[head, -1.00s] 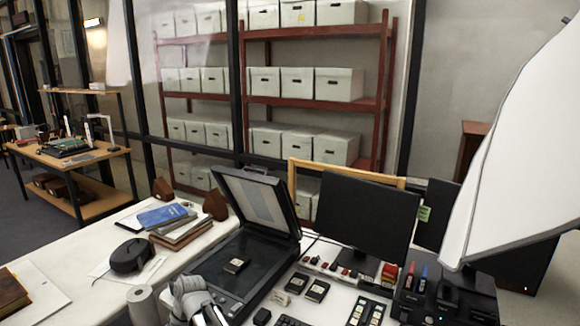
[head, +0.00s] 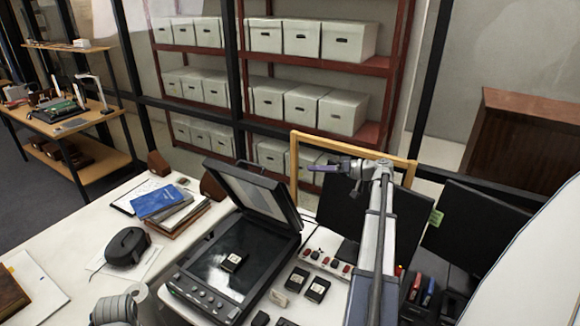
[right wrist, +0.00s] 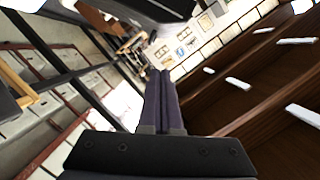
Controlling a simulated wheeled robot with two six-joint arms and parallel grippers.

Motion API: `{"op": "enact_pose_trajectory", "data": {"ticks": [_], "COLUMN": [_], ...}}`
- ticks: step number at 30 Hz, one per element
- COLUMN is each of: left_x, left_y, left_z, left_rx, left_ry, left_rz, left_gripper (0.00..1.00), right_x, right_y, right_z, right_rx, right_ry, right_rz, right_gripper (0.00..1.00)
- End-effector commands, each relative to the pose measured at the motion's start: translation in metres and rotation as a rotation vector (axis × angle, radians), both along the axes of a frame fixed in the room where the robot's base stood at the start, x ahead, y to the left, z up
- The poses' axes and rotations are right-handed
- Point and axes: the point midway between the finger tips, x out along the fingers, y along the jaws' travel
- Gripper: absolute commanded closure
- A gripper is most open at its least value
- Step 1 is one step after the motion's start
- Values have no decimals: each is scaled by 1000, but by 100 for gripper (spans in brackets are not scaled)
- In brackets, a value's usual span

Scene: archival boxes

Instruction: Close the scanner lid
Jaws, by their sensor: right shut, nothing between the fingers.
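The scanner (head: 215,300) stands on the white desk with its black lid (head: 285,195) raised and tilted back. The lid's pale inner panel faces the glass, and a small dark object (head: 232,261) lies on the glass. My right gripper (head: 318,168) is shut and empty, raised to the right of the lid in the head view and apart from it in the picture. Its purple fingers point left. In the right wrist view its closed fingers (right wrist: 162,100) have nothing between them. My left gripper is not in view.
A dark monitor (head: 410,215) stands behind my right arm, with a wooden frame (head: 293,165) behind it. Books (head: 165,205) and a black rounded device (head: 127,247) lie left of the scanner. Small black boxes (head: 317,290) lie to its right. A white panel (head: 540,270) fills the lower right.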

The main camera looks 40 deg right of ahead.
Motion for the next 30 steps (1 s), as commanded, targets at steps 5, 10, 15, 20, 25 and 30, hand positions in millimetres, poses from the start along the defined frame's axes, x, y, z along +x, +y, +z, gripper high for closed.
{"op": "enact_pose_trajectory", "data": {"ticks": [5,10,15,20,25,30], "left_x": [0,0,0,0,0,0], "left_y": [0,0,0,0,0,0], "left_z": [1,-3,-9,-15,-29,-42], "left_rx": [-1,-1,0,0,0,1], "left_ry": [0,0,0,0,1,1], "left_rz": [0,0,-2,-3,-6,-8], "left_gripper": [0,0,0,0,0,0], "right_x": [-2,10,37,65,78,73], "right_y": [-6,2,19,37,55,67], "right_z": [3,-1,-7,-13,-27,-40], "right_rx": [3,3,2,3,2,2], "right_ry": [-13,-11,-10,-10,-9,-9], "right_rz": [-8,-4,-3,-4,-6,-6], "right_gripper": [100,100,100,100,100,100]}}
